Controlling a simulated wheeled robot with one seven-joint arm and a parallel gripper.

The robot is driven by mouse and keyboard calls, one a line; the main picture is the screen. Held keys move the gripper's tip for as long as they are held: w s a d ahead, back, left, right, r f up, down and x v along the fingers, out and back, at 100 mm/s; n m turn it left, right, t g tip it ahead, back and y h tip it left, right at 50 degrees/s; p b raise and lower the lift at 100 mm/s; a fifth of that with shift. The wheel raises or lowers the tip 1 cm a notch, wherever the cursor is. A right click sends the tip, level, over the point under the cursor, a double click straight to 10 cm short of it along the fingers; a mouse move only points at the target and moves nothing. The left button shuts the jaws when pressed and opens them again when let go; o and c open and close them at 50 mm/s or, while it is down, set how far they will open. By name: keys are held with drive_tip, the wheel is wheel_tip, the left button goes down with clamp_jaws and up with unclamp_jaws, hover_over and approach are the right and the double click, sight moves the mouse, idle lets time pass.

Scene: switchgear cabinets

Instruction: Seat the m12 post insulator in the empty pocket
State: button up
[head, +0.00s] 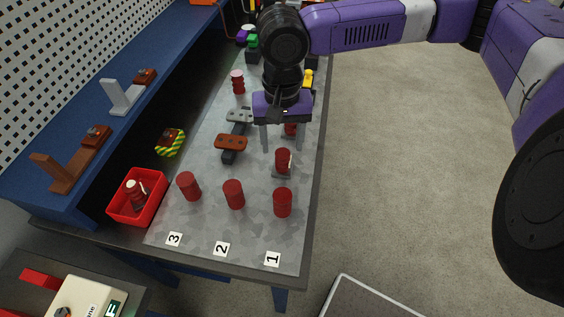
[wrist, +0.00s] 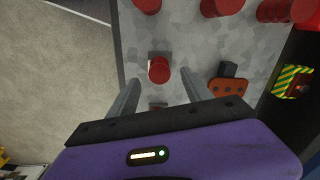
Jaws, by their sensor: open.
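My gripper (head: 283,147) is open and points down over the grey worktop, and its fingers also show in the wrist view (wrist: 158,82). A dark red post insulator (head: 283,160) stands upright on a small grey base just in front of the fingers; it also shows in the wrist view (wrist: 159,70). Another red insulator (head: 290,130) is partly hidden behind the fingers. Three red insulators stand near the labels: by 3 (head: 189,186), by 2 (head: 233,194) and by 1 (head: 283,202). I cannot tell which is the M12 one, and no empty pocket is clearly visible.
A brown-red link plate (head: 231,142) lies left of my gripper. A yellow-black striped block (head: 170,142) sits beyond the worktop's left edge. Another red insulator (head: 238,82) stands farther back.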

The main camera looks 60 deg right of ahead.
sight(282, 154)
drive_tip(key=shift+f+p, duration=0.45)
drive_tip(key=shift+f, duration=2.25)
clamp_jaws()
